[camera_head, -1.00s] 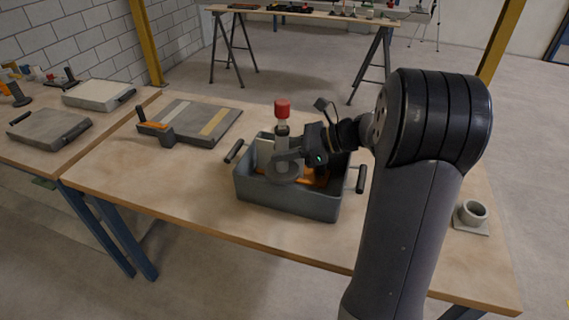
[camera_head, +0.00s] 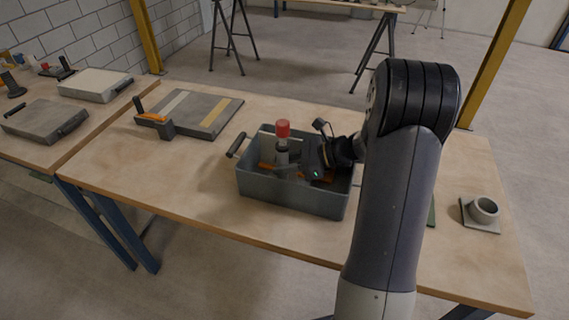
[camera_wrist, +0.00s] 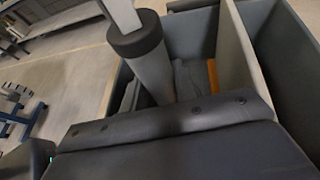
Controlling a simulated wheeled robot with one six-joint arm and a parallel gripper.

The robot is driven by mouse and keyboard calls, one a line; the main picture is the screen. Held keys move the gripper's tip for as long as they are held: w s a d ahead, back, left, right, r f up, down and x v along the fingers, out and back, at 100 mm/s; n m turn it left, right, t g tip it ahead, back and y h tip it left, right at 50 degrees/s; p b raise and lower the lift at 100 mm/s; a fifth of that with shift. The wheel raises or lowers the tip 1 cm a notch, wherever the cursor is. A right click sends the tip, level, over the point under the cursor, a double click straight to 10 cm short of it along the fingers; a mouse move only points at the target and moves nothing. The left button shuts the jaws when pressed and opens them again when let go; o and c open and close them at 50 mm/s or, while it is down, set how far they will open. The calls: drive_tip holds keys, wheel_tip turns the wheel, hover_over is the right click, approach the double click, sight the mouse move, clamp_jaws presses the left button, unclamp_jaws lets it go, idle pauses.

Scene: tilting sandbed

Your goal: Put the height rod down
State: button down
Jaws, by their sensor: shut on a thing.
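The height rod, with a red cap (camera_head: 283,129) and a grey shaft, stands roughly upright in the grey bin (camera_head: 290,194). My gripper (camera_head: 292,170) is shut on it, low inside the bin's opening. In the wrist view the rod shows as a pale grey cylinder (camera_wrist: 153,72) with a dark collar, leaning in the picture. The rod's lower end is hidden by the bin wall in the head view, so I cannot tell whether it touches the bin floor. The wrist view also shows the bin's divider (camera_wrist: 245,55).
An orange thing (camera_wrist: 212,75) lies in the bin. A grey ring on a plate (camera_head: 484,210) sits at the table's right. A striped board (camera_head: 205,112) and an orange-and-grey tool (camera_head: 155,121) lie back left. The table front left of the bin is clear.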

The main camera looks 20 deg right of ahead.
drive_tip(key=shift+f+b, duration=0.35)
drive_tip(key=shift+f, duration=0.25)
drive_tip(key=c, duration=1.1)
unclamp_jaws()
drive_tip(key=shift+r, duration=0.1)
drive_tip(key=shift+r+p, duration=0.3)
drive_tip(key=shift+r, duration=0.05)
drive_tip(key=v, duration=1.2)
drive_tip(key=shift+r, duration=0.25)
drive_tip(key=shift+a, duration=0.1)
